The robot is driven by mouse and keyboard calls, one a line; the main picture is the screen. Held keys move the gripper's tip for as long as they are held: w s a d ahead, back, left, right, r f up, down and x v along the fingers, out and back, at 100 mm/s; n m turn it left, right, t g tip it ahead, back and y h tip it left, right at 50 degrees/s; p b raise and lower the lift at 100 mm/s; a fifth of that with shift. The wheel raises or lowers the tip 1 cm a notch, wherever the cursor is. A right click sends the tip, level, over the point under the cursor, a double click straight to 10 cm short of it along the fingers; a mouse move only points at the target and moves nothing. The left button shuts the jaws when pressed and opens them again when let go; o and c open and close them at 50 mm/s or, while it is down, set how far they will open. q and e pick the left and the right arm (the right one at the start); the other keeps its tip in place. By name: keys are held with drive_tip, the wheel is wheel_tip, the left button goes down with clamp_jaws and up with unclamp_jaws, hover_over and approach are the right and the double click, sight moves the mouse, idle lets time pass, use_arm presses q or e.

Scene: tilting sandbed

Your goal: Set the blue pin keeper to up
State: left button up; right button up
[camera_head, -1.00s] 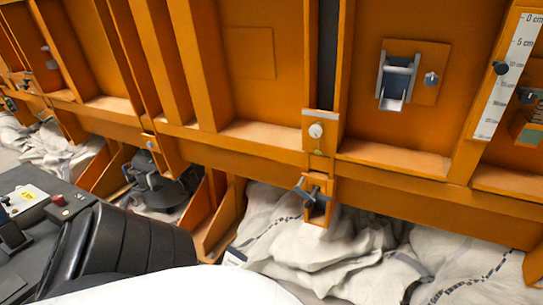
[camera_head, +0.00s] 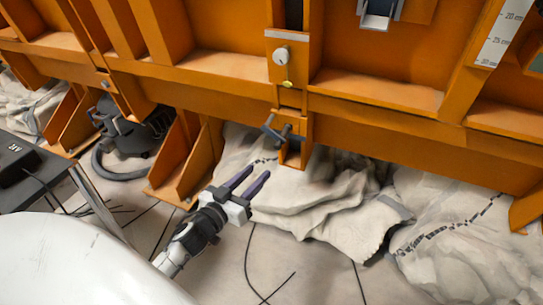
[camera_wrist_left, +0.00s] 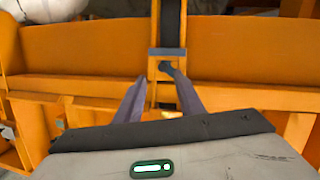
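The blue pin keeper (camera_head: 272,132) is a small blue-grey lever on an orange bracket at the bottom of the middle post. It lies slanted across the bracket; I cannot tell its exact setting. My left gripper (camera_head: 257,171) is below and slightly left of it, apart from it, with two dark purple fingers spread and nothing between them. In the left wrist view, the left gripper (camera_wrist_left: 161,77) points at the orange post; the keeper cannot be made out there. My right gripper is not in view.
A round knob (camera_head: 281,56) and a small yellow tag (camera_head: 288,84) sit above the keeper on the post. Pale crumpled sacks (camera_head: 310,205) lie under the orange frame (camera_head: 390,135). A dark table (camera_head: 30,185) stands at left. Thin cables cross the floor.

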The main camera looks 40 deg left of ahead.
sight(276, 148)
use_arm(q)
drive_tip(key=w, duration=0.3)
drive_tip(key=w+a+b, duration=0.1)
drive_tip(key=w, duration=0.3)
drive_tip(key=w+r, duration=0.1)
drive_tip(key=w, duration=0.3)
drive_tip(key=shift+a+b, duration=0.3)
clamp_jaws()
